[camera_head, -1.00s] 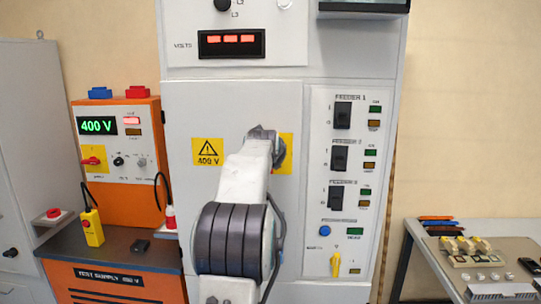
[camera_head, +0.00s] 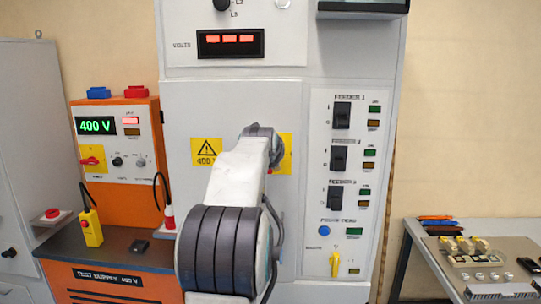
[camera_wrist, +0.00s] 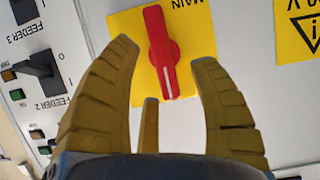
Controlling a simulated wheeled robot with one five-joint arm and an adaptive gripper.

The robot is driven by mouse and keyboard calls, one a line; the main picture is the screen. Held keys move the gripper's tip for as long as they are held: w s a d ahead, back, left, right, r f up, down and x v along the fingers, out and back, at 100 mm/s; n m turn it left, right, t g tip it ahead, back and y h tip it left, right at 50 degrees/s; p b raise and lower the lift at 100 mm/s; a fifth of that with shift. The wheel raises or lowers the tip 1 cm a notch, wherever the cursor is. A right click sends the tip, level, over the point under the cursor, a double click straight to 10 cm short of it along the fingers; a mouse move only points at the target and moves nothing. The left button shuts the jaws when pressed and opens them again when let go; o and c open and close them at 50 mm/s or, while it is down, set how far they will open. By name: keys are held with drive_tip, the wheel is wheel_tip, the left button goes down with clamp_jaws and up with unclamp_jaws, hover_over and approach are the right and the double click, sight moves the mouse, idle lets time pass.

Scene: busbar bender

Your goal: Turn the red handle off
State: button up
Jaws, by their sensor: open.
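The red handle (camera_wrist: 161,52) sits on a yellow plate (camera_wrist: 140,24) marked MAIN, upside down in the wrist view. The handle is slightly tilted from upright in that view, with a white line along its lower part. My gripper (camera_wrist: 155,54) is open, its yellow fingers to the left and right of the handle's lower end in the picture. Whether they touch it, I cannot tell. In the head view a yellow plate (camera_head: 286,152) shows partly behind my arm. The handle and my gripper are hidden there.
Black feeder switches (camera_head: 341,115) line the panel to the right; one switch (camera_wrist: 42,72) is close to my left finger in the wrist view. An orange test supply (camera_head: 118,195) with another red knob stands left. A bench (camera_head: 455,270) stands right.

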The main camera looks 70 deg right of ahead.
drive_tip(key=v, duration=0.8)
drive_tip(key=shift+a, duration=0.1)
idle(0.6)
drive_tip(key=s+a+f+g+y, duration=0.1)
drive_tip(key=a+f+y, duration=0.3)
drive_tip(key=a+f, duration=0.5)
drive_tip(key=s+a+f+g+y, duration=0.1)
drive_tip(key=a+f+y, duration=0.3)
drive_tip(key=f, duration=0.8)
drive_tip(key=w+a+f+n+t+y, duration=0.1)
drive_tip(key=a+n, duration=0.6)
drive_tip(key=a, duration=1.2)
drive_tip(key=w+a+f+n+t+y, duration=0.1)
drive_tip(key=w+a+f+n+y, duration=0.3)
drive_tip(key=a, duration=1.5)
drive_tip(key=shift+w+f+n+t, duration=0.35)
drive_tip(key=shift+w+n, duration=0.65)
drive_tip(key=shift+n, duration=1)
